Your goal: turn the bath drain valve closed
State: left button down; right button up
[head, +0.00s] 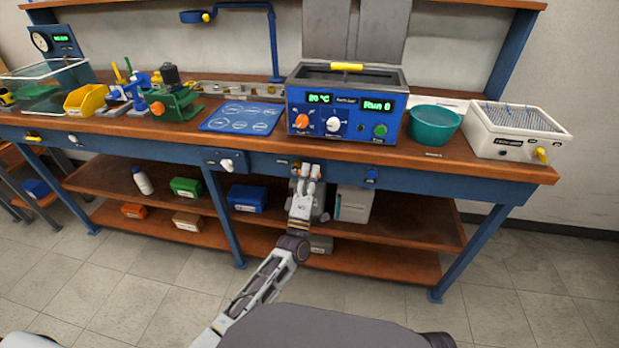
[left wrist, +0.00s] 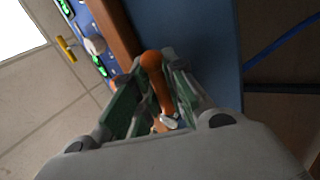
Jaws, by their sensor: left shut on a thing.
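The bath (head: 345,108) is a blue box on the bench with green displays, an orange knob, a white knob and a green button. Its drain valve handle is an orange lever (left wrist: 152,65), seen in the left wrist view against the blue bench front. My left gripper (head: 306,170) is at the bench's front rail, below the bath. It is shut on the orange handle, with the green-padded fingers (left wrist: 147,95) on either side of it. The fingers hide part of the handle and the valve body. My right gripper is not in view.
A teal bowl (head: 433,125) and a white box with a yellow handle (head: 515,133) stand right of the bath. Shelves (head: 405,222) lie below; the floor in front is clear.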

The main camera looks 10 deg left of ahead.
pick_arm(q)
jog(key=shift+r+n+y, duration=0.15)
jog(key=shift+n+y, duration=0.75)
jog(key=shift+n, duration=0.1)
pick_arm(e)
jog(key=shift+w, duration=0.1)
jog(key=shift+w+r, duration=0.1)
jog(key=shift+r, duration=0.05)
pick_arm(q)
jog(key=c, duration=1.7)
grip_release()
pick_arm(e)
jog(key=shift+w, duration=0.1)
pick_arm(q)
jog(key=shift+s, duration=0.1)
jog(key=v, duration=0.7)
jog(key=shift+s+d, duration=0.1)
jog(key=shift+d, duration=0.05)
